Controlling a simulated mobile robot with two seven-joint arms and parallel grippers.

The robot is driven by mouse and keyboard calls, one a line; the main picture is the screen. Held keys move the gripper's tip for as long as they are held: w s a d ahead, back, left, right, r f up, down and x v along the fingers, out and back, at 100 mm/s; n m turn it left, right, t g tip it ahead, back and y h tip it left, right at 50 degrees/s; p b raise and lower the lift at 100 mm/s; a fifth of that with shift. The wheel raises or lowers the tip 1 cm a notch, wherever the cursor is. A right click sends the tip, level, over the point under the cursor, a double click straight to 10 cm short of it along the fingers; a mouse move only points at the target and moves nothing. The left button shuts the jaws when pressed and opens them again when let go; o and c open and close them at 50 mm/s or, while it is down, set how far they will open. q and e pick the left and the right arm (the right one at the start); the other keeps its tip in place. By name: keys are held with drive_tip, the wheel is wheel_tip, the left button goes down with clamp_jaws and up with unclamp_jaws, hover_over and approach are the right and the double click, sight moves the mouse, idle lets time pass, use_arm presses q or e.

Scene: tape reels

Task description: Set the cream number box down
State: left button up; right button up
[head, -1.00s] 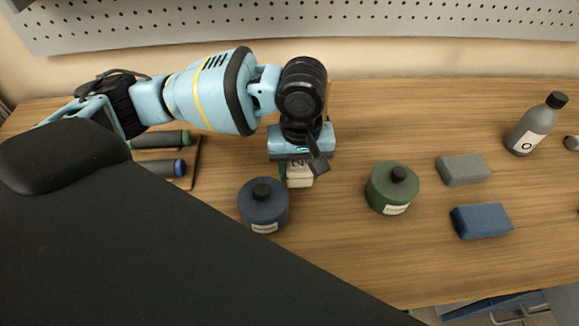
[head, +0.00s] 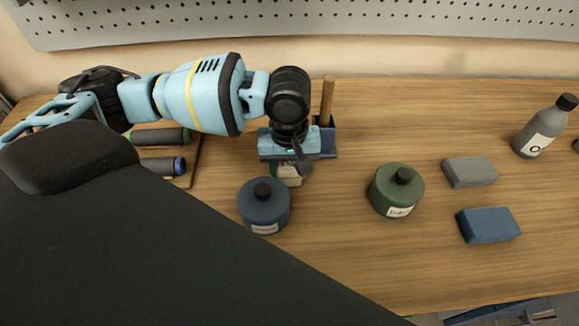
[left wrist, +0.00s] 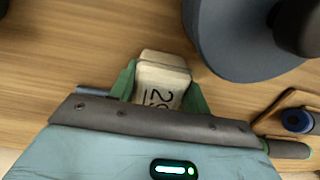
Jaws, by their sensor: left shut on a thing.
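The cream number box (head: 289,174) is under my left gripper (head: 287,168) in the head view, mostly covered by it. In the left wrist view the box (left wrist: 163,80) sits between the two green fingers of my left gripper (left wrist: 162,92), which are shut on its sides. Dark digits show on its face, partly cut off by the gripper body. I cannot tell whether the box touches the table or hangs just above it. My right gripper is not in view.
A dark blue canister (head: 264,208) stands close in front of the box. A green canister (head: 396,192), grey block (head: 470,172), blue block (head: 488,225) and grey bottle (head: 543,128) are to the right. A wooden handle (head: 328,98) rises behind the gripper. Bare wood lies between the canisters.

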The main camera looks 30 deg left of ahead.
sight(289, 165)
use_arm(q)
drive_tip(key=o, duration=1)
drive_tip(key=shift+f, duration=0.1)
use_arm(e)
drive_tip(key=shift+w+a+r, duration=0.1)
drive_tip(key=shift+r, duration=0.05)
use_arm(q)
drive_tip(key=shift+r, duration=0.3)
wheel_tip(289, 165, up, 10)
drive_tip(key=shift+r+p, duration=0.2)
drive_tip(key=shift+p, duration=0.75)
drive_tip(key=shift+o, duration=0.2)
drive_tip(key=shift+r, duration=0.65)
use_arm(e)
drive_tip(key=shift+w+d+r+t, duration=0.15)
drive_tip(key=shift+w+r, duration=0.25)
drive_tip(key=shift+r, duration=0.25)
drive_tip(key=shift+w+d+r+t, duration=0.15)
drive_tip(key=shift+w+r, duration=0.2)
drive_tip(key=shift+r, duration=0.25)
